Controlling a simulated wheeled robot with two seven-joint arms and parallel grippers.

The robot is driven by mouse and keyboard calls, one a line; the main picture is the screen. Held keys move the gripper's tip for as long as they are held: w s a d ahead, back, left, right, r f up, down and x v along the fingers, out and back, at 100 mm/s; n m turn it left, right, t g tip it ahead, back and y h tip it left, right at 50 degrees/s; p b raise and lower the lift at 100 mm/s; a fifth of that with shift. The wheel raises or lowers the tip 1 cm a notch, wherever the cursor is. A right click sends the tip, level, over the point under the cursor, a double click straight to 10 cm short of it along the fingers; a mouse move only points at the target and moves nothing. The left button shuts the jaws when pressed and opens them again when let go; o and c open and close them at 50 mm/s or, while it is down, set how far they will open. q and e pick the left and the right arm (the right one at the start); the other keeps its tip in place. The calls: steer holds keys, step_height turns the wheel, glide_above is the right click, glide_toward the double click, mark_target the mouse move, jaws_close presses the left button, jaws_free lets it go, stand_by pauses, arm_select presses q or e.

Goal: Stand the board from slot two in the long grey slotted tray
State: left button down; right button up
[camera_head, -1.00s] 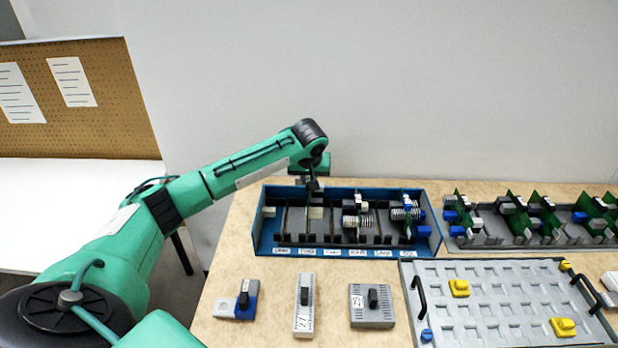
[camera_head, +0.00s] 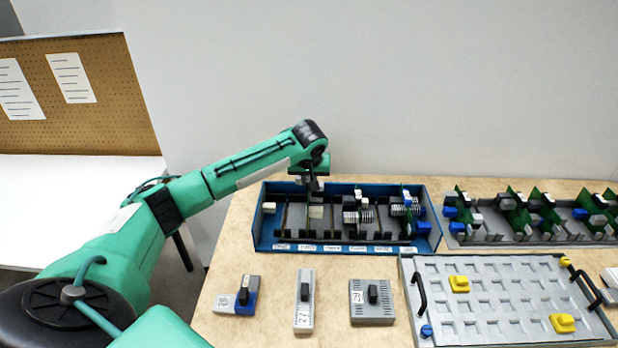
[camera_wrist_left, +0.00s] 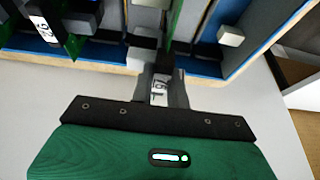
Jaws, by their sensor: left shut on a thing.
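The blue slotted box (camera_head: 430,215) stands at the back of the table, with labels along its front wall and boards standing across it. My left gripper (camera_head: 314,187) is over its rear edge at the second slot from the left. It is shut on the slot-two board, seen nearly edge-on, with a white block (camera_head: 316,211) on it. In the left wrist view the fingers (camera_wrist_left: 165,88) meet at the board's end; the board is mostly hidden. The long grey slotted tray (camera_head: 488,240) is at the back right, with several green boards upright in it. My right gripper is out of view.
A grey pocketed plate (camera_head: 480,268) with black handles and yellow and blue pieces lies at the front right. Small modules (camera_head: 304,300), (camera_head: 371,302) and a grey-blue one (camera_head: 238,296) lie before the box. Bare table separates them from the box.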

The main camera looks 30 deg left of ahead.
arm_select(q)
steer(key=shift+f+b, duration=0.3)
steer(key=shift+f, duration=2)
stand_by(1.0)
steer(key=c, duration=1.3)
jaws_free()
steer(key=shift+o, duration=0.7)
steer(key=shift+r+p, duration=0.2)
steer(key=shift+p, duration=0.55)
steer(key=shift+r+p, duration=1.75)
steer(key=shift+p, duration=0.6)
